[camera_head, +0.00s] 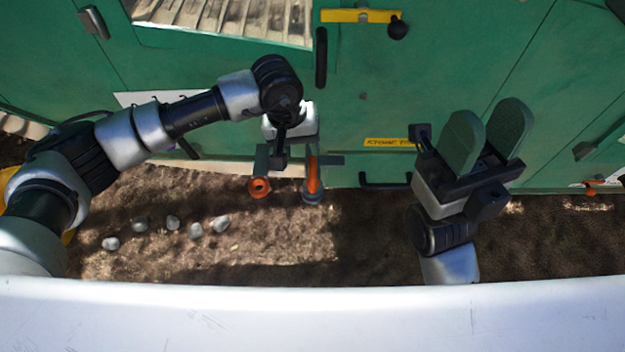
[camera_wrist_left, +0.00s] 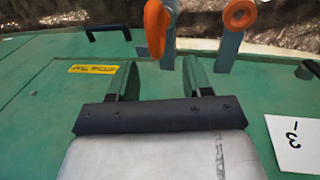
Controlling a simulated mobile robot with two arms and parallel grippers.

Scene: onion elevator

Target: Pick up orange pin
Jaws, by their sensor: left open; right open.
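An elongated orange pin (camera_head: 313,176) stands at a grey-blue bracket on the lower edge of the green machine. It also shows in the left wrist view (camera_wrist_left: 157,28). A second orange piece with a ring-shaped end (camera_head: 259,187) is to its left in the head view and to its right in the left wrist view (camera_wrist_left: 240,14). My left gripper (camera_wrist_left: 160,70) is open and empty, with the elongated pin beyond its fingertips, apart from them. In the head view its fingers are mostly hidden. My right gripper (camera_head: 488,122) is open and empty, well to the right.
The green machine wall (camera_head: 440,60) has a yellow lever (camera_head: 360,16), a yellow label (camera_head: 389,142) and dark handles (camera_head: 385,181). Several grey stones (camera_head: 195,230) lie on the brown ground. A white sign (camera_wrist_left: 292,143) is at the right in the left wrist view.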

